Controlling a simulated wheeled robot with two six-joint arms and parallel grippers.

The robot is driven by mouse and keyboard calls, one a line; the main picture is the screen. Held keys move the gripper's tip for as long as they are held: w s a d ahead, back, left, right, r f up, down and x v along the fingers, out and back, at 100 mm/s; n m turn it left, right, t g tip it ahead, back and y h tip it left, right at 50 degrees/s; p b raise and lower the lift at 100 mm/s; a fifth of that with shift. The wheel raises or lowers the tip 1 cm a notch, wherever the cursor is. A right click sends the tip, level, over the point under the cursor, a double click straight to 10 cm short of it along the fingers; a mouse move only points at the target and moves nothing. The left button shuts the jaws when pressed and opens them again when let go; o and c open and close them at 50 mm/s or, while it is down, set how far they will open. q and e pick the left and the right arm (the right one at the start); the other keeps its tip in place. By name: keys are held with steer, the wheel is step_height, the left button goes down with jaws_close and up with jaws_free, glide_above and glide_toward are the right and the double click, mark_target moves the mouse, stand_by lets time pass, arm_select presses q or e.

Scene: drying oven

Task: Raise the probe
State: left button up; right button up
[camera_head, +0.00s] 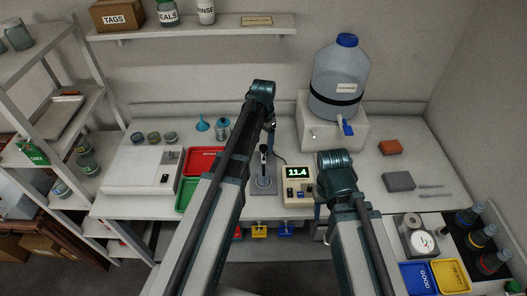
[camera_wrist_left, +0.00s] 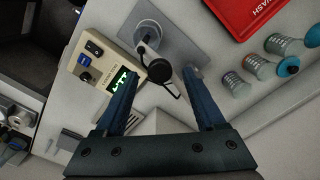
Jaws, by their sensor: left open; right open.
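The probe (camera_head: 263,160) stands upright on a grey base plate (camera_head: 262,186), beside the cream meter (camera_head: 298,185) that reads 11.4. In the left wrist view the probe's black top (camera_wrist_left: 159,70) with its cable lies between my left fingers, with its round vessel or foot (camera_wrist_left: 148,32) on the plate. My left gripper (camera_wrist_left: 164,72) is open and points down over the probe; whether either finger touches it I cannot tell. In the head view it is mostly behind my left arm. My right arm stands in front of the bench at the right; its fingers are hidden.
A red tray (camera_head: 204,160) and a green tray (camera_head: 187,190) lie left of the probe. A blue-capped water carboy (camera_head: 340,80) stands on a white block at the back right. An orange block (camera_head: 390,147) and a grey block (camera_head: 399,181) lie on the right bench.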

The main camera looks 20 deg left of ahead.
arm_select(q)
steer(key=shift+f+b, duration=0.4)
steer(key=shift+f, duration=0.4)
jaws_close()
stand_by(0.9)
